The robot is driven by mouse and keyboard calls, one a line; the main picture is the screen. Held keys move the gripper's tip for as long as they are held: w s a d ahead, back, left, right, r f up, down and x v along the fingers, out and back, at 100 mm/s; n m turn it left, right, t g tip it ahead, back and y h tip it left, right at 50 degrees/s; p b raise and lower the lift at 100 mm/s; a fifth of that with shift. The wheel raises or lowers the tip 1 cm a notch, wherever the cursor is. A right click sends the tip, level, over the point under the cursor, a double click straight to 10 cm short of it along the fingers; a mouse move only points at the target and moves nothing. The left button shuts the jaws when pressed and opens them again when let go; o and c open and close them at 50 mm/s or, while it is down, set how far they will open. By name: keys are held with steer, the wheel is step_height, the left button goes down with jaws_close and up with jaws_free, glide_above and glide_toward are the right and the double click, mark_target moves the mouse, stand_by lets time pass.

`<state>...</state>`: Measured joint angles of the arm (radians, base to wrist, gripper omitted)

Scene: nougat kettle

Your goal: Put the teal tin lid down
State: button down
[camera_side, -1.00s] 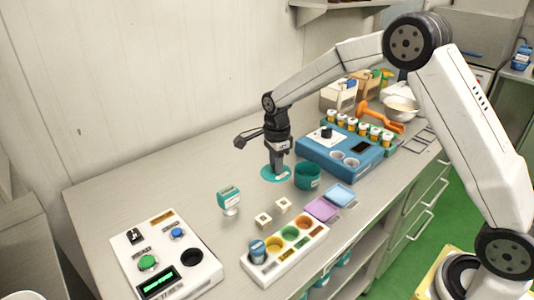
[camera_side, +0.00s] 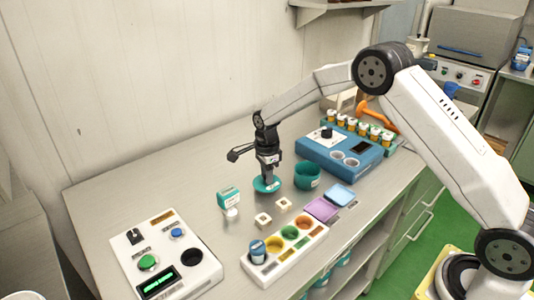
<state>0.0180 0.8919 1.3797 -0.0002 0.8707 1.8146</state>
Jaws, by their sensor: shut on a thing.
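The teal tin lid (camera_side: 262,187) is a flat round disc just left of the open teal tin (camera_side: 307,176). My gripper (camera_side: 268,178) points down over the lid and is shut on it. The lid is at or very near the bench top; I cannot tell whether it touches. The tin stands upright, apart from the lid.
In front are a teal-topped stamp (camera_side: 229,199), two small cream blocks (camera_side: 263,220) and a white tray with coloured wells (camera_side: 287,253). A blue machine (camera_side: 345,150) stands behind right. A white button panel (camera_side: 165,257) is front left.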

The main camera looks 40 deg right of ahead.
steer(key=shift+f, duration=0.7)
steer(key=shift+f, duration=0.15)
steer(key=shift+c, duration=2.4)
jaws_free()
step_height(320, 180, up, 12)
steer(key=shift+s, duration=0.1)
